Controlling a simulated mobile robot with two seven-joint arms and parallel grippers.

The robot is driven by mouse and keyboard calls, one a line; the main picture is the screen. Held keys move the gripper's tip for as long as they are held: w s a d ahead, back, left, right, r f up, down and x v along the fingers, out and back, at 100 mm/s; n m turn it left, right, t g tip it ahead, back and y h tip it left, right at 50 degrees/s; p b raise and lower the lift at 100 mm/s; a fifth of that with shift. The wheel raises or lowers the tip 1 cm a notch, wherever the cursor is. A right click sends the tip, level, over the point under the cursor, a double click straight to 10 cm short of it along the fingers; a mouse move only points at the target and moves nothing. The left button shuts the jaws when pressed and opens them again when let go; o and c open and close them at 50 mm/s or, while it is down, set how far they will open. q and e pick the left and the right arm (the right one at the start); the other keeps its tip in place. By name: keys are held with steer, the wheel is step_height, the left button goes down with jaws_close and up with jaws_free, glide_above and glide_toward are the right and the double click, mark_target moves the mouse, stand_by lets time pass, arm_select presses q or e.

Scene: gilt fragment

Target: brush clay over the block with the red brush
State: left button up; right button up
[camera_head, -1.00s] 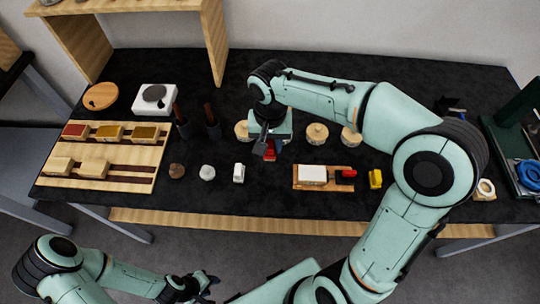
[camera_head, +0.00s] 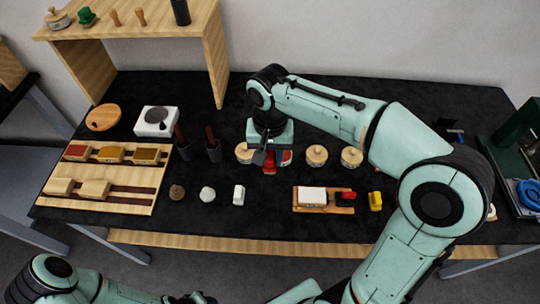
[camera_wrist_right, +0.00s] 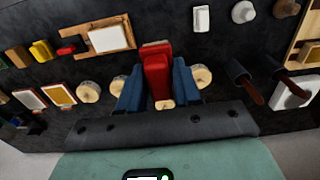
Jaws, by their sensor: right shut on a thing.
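My right gripper (camera_head: 271,158) is shut on the red brush (camera_head: 269,168) and holds it over the middle of the table, among the lidded jars. In the right wrist view the red brush (camera_wrist_right: 157,72) sits upright between the blue fingers (camera_wrist_right: 158,92), with a pale edge at its far end. The white-topped block (camera_head: 312,196) lies on a wooden board, to the right of and nearer than the gripper; it also shows in the wrist view (camera_wrist_right: 109,38). My left gripper (camera_head: 195,298) barely shows at the bottom edge; its fingers are unclear.
Lidded jars (camera_head: 316,156) stand close right of the gripper. A red-and-black piece (camera_head: 346,196) is beside the block, a yellow piece (camera_head: 375,201) further right. A wooden rack of blocks (camera_head: 103,204) is at left. Dark table is clear in front of the gripper.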

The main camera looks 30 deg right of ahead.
steer(key=shift+w+d+f+m+b, duration=0.15)
steer(key=shift+w+d+f+m, duration=1.55)
steer(key=shift+f, duration=0.85)
steer(key=shift+w+d+f+m+b, duration=0.15)
steer(key=shift+w+d+f+m, duration=1.15)
steer(key=shift+w+d+f, duration=1)
steer(key=shift+w+d+f+m+b, duration=0.15)
steer(key=shift+w+d+f+m, duration=1.4)
steer(key=shift+f, duration=1.2)
steer(key=shift+w+f, duration=0.1)
steer(key=shift+f, duration=0.55)
arm_select(q)
steer(key=shift+s+f, duration=0.85)
steer(key=shift+f, duration=0.1)
arm_select(e)
steer(key=shift+w, duration=0.1)
arm_select(q)
steer(key=shift+s+f+b, duration=0.2)
steer(key=shift+b, duration=0.2)
arm_select(e)
steer(key=shift+f, duration=0.6)
arm_select(q)
steer(key=shift+w, duration=0.1)
arm_select(e)
steer(key=shift+r, duration=0.1)
